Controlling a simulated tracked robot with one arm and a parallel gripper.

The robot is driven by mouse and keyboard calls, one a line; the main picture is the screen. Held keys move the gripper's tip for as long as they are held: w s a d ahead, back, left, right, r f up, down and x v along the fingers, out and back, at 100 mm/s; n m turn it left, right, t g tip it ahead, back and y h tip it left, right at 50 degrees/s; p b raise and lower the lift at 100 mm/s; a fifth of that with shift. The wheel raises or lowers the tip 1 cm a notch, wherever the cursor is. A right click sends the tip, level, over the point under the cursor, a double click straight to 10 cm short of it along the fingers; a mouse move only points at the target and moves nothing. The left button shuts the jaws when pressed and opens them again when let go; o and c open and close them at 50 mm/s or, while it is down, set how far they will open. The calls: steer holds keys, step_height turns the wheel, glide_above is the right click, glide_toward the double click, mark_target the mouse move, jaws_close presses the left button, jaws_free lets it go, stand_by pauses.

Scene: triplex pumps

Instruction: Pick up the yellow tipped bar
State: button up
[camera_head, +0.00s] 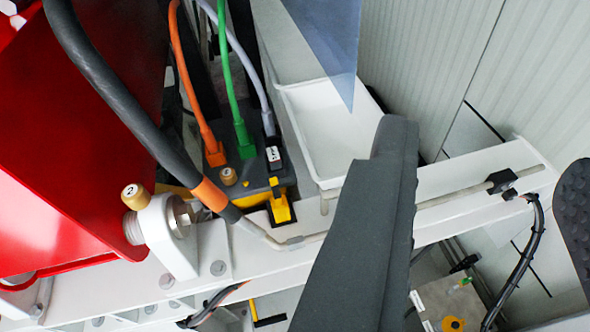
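My gripper (486,150) is open, with one dark grey finger right of centre and the other cut off by the right edge. Nothing is held between the fingers. A small black bar with a yellow end (268,321) shows low in the picture, below the white beam, left of the near finger. It may be the yellow tipped bar, but it is small and partly seen. A yellow block-shaped piece (280,208) also sits at the black connector box, left of the near finger. The gripper is apart from both.
A white beam (470,178) carrying a thin rod crosses the view. A red panel (70,130) and a thick dark hose (115,95) fill the left. Orange, green and grey cables enter the box (245,175). A white tray (325,120) lies behind the beam.

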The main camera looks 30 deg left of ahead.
steer(key=shift+w+a+r, duration=0.1)
steer(key=shift+w+a, duration=0.2)
steer(key=shift+w, duration=0.05)
steer(key=w+d+f+n+g+y+p, duration=0.1)
steer(key=w+d+f+n+g+p, duration=0.15)
steer(key=w+f, duration=0.85)
steer(key=n+g+y+p, duration=0.2)
steer(key=n+y+p, duration=0.3)
steer(key=y+p, duration=0.2)
glide_toward(276, 193)
steer(key=shift+m+t, duration=0.25)
steer(key=p+x, duration=0.1)
steer(key=x, duration=0.7)
steer(key=shift+a+p, duration=0.1)
steer(key=shift+p, duration=0.2)
steer(key=shift+p+x, duration=0.65)
steer(key=shift+x, duration=1.55)
